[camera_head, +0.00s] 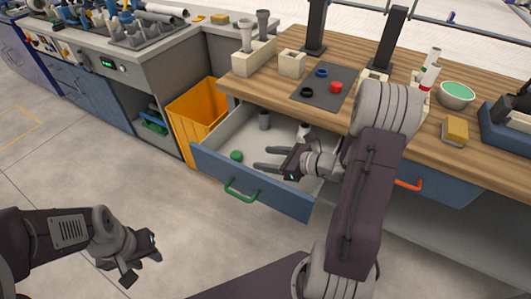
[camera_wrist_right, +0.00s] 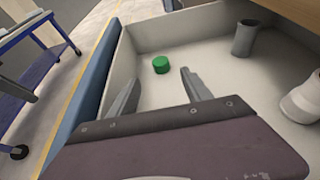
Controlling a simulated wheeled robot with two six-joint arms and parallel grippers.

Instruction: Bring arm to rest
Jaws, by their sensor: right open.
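My right gripper (camera_head: 261,158) is open and empty over the pulled-out drawer (camera_head: 285,197). In the right wrist view its two fingers (camera_wrist_right: 160,78) stand apart with nothing between them. A green round piece (camera_head: 236,155) lies on the drawer floor beyond the fingertips; it also shows in the wrist view (camera_wrist_right: 161,64). A grey pipe piece (camera_head: 264,120) and a whitish one (camera_head: 303,131) stand in the drawer, off to the side of the gripper. My left gripper (camera_head: 143,259) hangs over the open floor at lower left; I cannot see its fingers clearly.
The wooden worktop (camera_head: 270,89) above the drawer carries a grey mat (camera_head: 324,92) with rings, pipe holders, a green bowl (camera_head: 457,92) and a yellow sponge (camera_head: 456,130). A yellow bin (camera_head: 198,106) stands left of the drawer. The floor at lower left is clear.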

